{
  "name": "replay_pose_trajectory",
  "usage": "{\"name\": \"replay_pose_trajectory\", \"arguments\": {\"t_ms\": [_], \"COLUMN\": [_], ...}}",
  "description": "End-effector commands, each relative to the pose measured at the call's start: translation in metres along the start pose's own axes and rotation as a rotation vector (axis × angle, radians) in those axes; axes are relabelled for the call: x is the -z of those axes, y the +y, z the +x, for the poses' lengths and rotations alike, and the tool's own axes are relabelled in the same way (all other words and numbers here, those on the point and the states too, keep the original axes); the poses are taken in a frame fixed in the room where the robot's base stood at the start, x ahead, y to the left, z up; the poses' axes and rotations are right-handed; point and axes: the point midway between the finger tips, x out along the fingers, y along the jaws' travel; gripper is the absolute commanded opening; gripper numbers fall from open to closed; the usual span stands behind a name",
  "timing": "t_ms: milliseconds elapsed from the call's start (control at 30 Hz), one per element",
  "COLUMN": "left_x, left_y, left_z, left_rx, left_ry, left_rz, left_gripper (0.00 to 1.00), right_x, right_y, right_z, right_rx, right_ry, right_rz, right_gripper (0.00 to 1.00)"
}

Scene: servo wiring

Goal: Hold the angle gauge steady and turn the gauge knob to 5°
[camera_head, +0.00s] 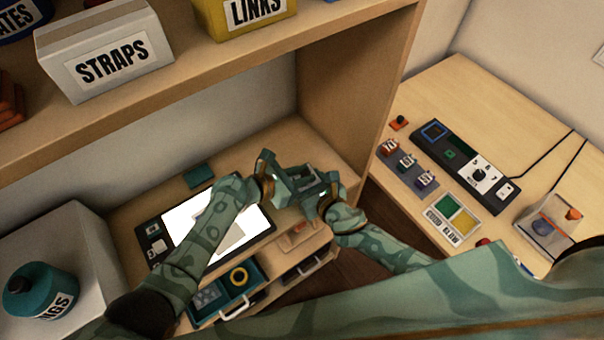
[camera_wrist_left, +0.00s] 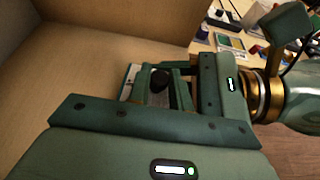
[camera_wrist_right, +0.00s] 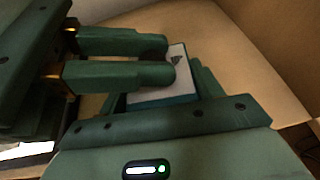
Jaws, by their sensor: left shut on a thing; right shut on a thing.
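The angle gauge (camera_wrist_right: 158,93) is a small block with a white face and a teal edge. The right wrist view shows a dark mark on its face; I cannot read the angle. My right gripper (camera_head: 318,192) is shut on the gauge body, with its fingers either side. My left gripper (camera_head: 292,180) reaches across the face and is shut on the gauge knob (camera_wrist_left: 160,79), a dark round piece between the fingers in the left wrist view. Both grippers meet in mid-view in the head view and hide most of the gauge there.
A black-framed panel with a bright white surface (camera_head: 181,218) lies on the desk below. An open drawer (camera_head: 256,291) with a yellow ring is in front. A shelf (camera_head: 200,88) with labelled boxes is above. The side table (camera_head: 478,95) on the right holds several devices.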

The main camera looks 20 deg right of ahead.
Motion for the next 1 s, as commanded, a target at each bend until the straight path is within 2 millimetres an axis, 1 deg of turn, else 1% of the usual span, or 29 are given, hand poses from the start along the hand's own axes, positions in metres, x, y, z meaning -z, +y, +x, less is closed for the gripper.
{"name": "replay_pose_trajectory", "arguments": {"t_ms": [100, 367, 400, 433, 667, 767, 867, 967, 1000], "left_x": [0.001, 0.001, 0.001, 0.001, 0.001, 0.001, 0.001, 0.002, 0.002], "left_y": [0.001, 0.0, 0.0, 0.0, 0.0, 0.001, 0.003, 0.002, 0.002], "left_z": [-0.001, -0.001, -0.001, -0.001, -0.001, -0.004, -0.013, -0.029, -0.037], "left_rx": [0.045, 0.051, 0.051, 0.051, 0.05, 0.049, 0.048, 0.049, 0.049], "left_ry": [-0.001, -0.002, -0.002, -0.002, -0.002, -0.003, -0.003, -0.002, -0.001], "left_rz": [0.019, 0.021, 0.021, 0.021, 0.021, 0.022, 0.023, 0.025, 0.025], "left_gripper": [0.0, 0.0, 0.29, 0.31, 0.31, 0.31, 0.31, 0.31, 0.31], "right_x": [0.001, 0.001, 0.001, 0.001, 0.001, 0.001, 0.001, 0.001, 0.001], "right_y": [0.001, 0.001, 0.001, 0.001, 0.001, 0.001, 0.001, 0.0, 0.0], "right_z": [0.0, 0.0, 0.0, 0.0, 0.0, 0.0, 0.0, 0.0, 0.0], "right_rx": [-0.001, -0.001, -0.001, -0.001, -0.001, -0.001, -0.001, -0.001, -0.001], "right_ry": [0.0, 0.0, 0.001, 0.001, 0.001, 0.001, 0.001, 0.001, 0.001], "right_rz": [-0.003, -0.002, -0.002, -0.002, -0.002, -0.002, -0.002, -0.002, -0.002], "right_gripper": [0.41, 0.41, 0.41, 0.41, 0.41, 0.41, 0.41, 0.41, 0.41]}}
